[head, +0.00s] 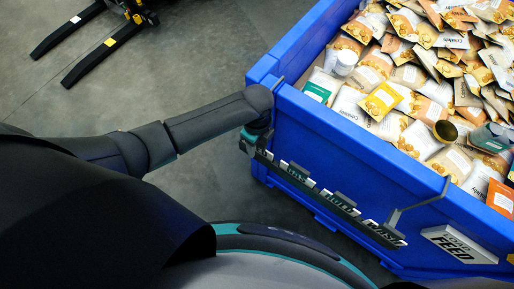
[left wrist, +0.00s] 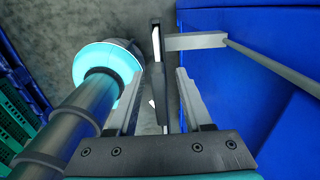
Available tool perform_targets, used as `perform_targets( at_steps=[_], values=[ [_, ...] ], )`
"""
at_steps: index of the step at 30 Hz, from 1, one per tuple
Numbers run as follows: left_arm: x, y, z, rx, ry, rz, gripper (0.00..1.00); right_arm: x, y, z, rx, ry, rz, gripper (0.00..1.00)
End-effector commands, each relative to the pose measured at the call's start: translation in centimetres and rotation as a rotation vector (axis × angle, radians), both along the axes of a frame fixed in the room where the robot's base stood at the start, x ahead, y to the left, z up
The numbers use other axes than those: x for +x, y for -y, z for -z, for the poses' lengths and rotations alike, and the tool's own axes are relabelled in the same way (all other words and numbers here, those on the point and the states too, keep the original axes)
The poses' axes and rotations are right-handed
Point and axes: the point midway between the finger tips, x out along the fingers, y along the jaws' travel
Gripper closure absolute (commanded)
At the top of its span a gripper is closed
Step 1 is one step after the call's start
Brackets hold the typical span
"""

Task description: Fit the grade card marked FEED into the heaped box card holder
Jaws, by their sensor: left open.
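A heaped blue box (head: 335,126) fills the right of the head view. A pale plate with lettering that includes FEED (head: 459,244) is on its near side at the right; I cannot tell whether it is the holder or a card. A dark rack (head: 335,205) with several lettered cards hangs on that side, their words partly hidden. My left gripper (head: 256,145) is at the rack's left end. In the left wrist view its fingers (left wrist: 158,95) are open, with a thin dark upright bar (left wrist: 158,65) between and ahead of them. My right gripper is not in view.
Pouches and a few tins (head: 445,131) heap up to the box rim. A grey bracket arm (head: 418,204) runs from the rim to the rack's right end. Fork-like dark legs (head: 100,55) stand on the floor at upper left.

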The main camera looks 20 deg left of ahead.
Motion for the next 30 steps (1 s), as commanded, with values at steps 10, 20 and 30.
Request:
perform_targets(
  at_steps=[10,20,30],
  values=[
    [0.02,0.03,0.45,-0.001,0.002,0.001,0.56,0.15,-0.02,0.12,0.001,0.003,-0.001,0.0],
    [0.03,0.01,0.43,0.0,0.001,0.0,0.93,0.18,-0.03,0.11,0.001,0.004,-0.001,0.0],
    [0.04,0.0,0.42,0.001,0.001,0.0,1.0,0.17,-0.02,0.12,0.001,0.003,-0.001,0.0]
  ],
)
